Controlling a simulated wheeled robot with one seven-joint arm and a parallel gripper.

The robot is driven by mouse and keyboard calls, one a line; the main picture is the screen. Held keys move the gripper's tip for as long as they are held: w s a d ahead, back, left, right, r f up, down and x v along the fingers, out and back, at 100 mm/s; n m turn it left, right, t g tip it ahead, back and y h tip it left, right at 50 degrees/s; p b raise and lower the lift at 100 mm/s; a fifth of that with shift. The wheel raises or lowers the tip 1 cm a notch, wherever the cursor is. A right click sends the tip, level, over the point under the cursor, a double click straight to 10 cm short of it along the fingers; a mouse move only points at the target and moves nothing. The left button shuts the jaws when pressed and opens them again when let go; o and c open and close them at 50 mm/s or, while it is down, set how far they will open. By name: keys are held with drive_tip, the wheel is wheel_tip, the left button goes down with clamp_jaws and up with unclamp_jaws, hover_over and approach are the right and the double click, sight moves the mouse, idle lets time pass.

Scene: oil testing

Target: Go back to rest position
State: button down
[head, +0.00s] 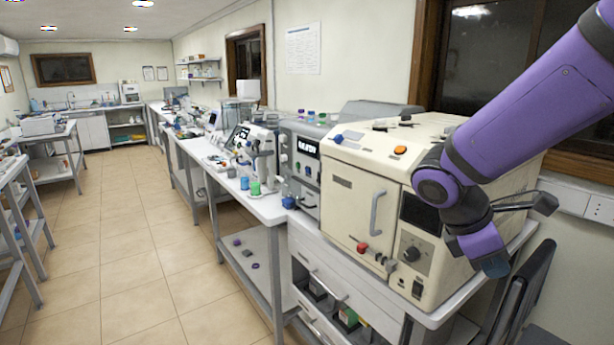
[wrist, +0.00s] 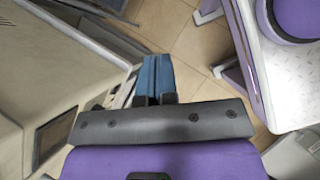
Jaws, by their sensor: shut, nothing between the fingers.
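My purple arm reaches in from the upper right of the head view and bends down in front of the cream oven-like machine (head: 362,205). My gripper (head: 494,268) points downward at the machine's right front corner, close to its control panel. In the wrist view my gripper (wrist: 155,62) has its two blue fingers together, with nothing between them. The machine's side and its small dark display (wrist: 55,138) show at the left of the wrist view. Whether the arm touches the machine I cannot tell.
The machine stands on a white bench (head: 268,207) with drawers below. A grey device (head: 303,165) is beside it. A dark panel-like object (head: 525,290) is at the lower right, near my gripper. The tiled floor (head: 130,240) to the left is clear.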

drive_tip(key=s+r+m+t+y, duration=0.6)
drive_tip(key=s+r+m, duration=0.4)
drive_tip(key=m, duration=0.4)
drive_tip(key=shift+s+d+r+m+y, duration=0.25)
drive_tip(key=shift+s+d+m+y, duration=0.05)
drive_tip(key=shift+s+y, duration=0.25)
